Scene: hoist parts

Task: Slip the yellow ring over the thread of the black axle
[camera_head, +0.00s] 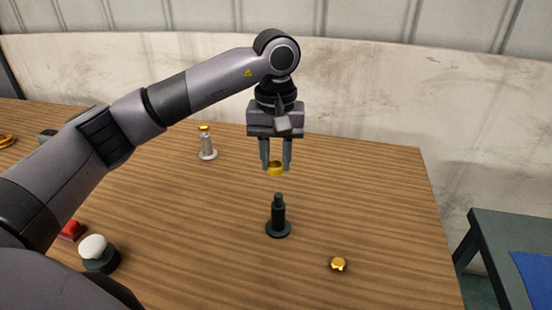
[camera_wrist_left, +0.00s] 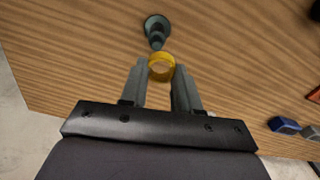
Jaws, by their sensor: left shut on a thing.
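The black axle (camera_head: 278,215) stands upright on its round flange on the wooden table, its narrower threaded end up. It also shows in the left wrist view (camera_wrist_left: 155,28), beyond the fingertips. My left gripper (camera_head: 276,163) points down above the axle, shut on the yellow ring (camera_head: 276,169). In the left wrist view the ring (camera_wrist_left: 161,66) sits between the fingertips, its opening visible. In the head view the ring is above the axle's top with a gap between them, roughly in line with it. My right gripper is not in view.
A silver post with a yellow top (camera_head: 207,143) stands behind left. A small gold part (camera_head: 339,264) lies at front right. A white-topped dark part (camera_head: 98,253) and a red part (camera_head: 73,230) are at left. The table around the axle is clear.

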